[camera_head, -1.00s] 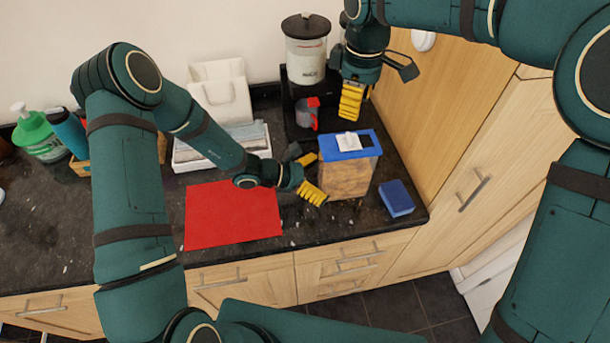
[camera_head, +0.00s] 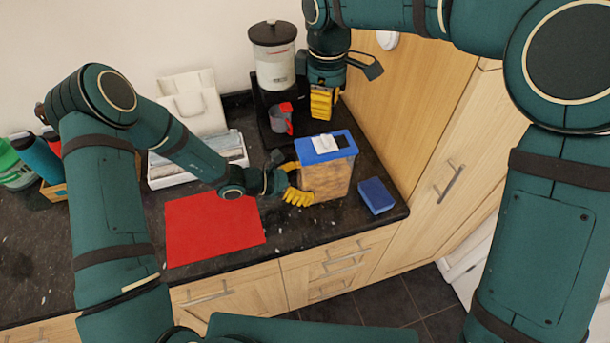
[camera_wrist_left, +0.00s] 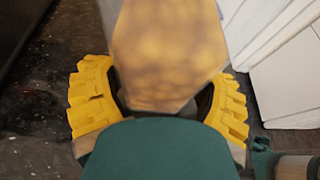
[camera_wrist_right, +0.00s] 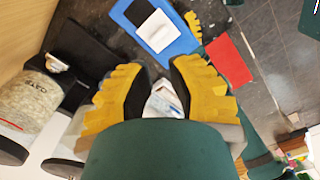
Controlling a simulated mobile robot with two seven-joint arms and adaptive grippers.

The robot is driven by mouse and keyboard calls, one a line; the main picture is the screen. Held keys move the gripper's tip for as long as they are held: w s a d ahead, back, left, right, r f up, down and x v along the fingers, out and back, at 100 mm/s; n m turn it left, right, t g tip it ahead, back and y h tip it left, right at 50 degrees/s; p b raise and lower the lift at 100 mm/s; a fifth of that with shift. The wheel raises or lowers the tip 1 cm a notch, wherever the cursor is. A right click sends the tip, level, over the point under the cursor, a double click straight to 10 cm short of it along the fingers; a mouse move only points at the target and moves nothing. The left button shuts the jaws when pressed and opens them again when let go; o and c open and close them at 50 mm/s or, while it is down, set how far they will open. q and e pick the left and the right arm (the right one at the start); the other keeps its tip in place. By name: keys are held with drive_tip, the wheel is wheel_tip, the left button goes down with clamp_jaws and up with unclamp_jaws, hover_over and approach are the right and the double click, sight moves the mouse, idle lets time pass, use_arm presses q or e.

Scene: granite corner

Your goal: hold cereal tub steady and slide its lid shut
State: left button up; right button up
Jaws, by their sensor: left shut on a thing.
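The cereal tub (camera_head: 325,180) stands upright on the dark counter, clear-walled with brown contents. Its blue top (camera_head: 312,152) carries a white piece (camera_head: 325,144), and a dark patch shows at the right end, which looks like an opening. My left gripper (camera_head: 294,182) is shut on the tub from its left side; the left wrist view shows the yellow fingers on both sides of the tub (camera_wrist_left: 165,50). My right gripper (camera_head: 321,104) points down behind and above the tub, apart from it. In the right wrist view its fingers (camera_wrist_right: 158,100) are spread with nothing between them.
A red mat (camera_head: 213,228) lies left of the tub and a blue sponge-like block (camera_head: 376,196) lies right. Behind stand a dark-lidded jar (camera_head: 274,60) and a grey-and-red cup (camera_head: 281,118). A wooden cabinet side (camera_head: 420,110) closes off the right.

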sight(314, 143)
drive_tip(key=s+a+n+h, duration=0.1)
drive_tip(key=a+n, duration=0.1)
drive_tip(key=a, duration=0.1)
drive_tip(key=a+n+t+h, duration=0.1)
drive_tip(key=a+n, duration=0.1)
drive_tip(key=a, duration=0.1)
drive_tip(key=s+a+n+h, duration=0.1)
drive_tip(key=a+n, duration=0.1)
drive_tip(key=a, duration=0.1)
drive_tip(key=shift+s+a+f+h, duration=0.2)
drive_tip(key=shift+s+a+h, duration=0.1)
drive_tip(key=shift+s, duration=0.05)
clamp_jaws()
drive_tip(key=shift+s+a+n+t, duration=0.1)
drive_tip(key=shift+a+n+t, duration=0.1)
drive_tip(key=shift+n+t, duration=0.15)
drive_tip(key=x, duration=1)
drive_tip(key=shift+d+f, duration=0.1)
drive_tip(key=shift+d, duration=0.3)
drive_tip(key=shift+w+d, duration=0.2)
drive_tip(key=shift+d, duration=0.3)
drive_tip(key=shift+w+d, duration=0.2)
drive_tip(key=shift+d, duration=0.35)
drive_tip(key=shift+w+d, duration=0.25)
drive_tip(key=shift+d, duration=0.35)
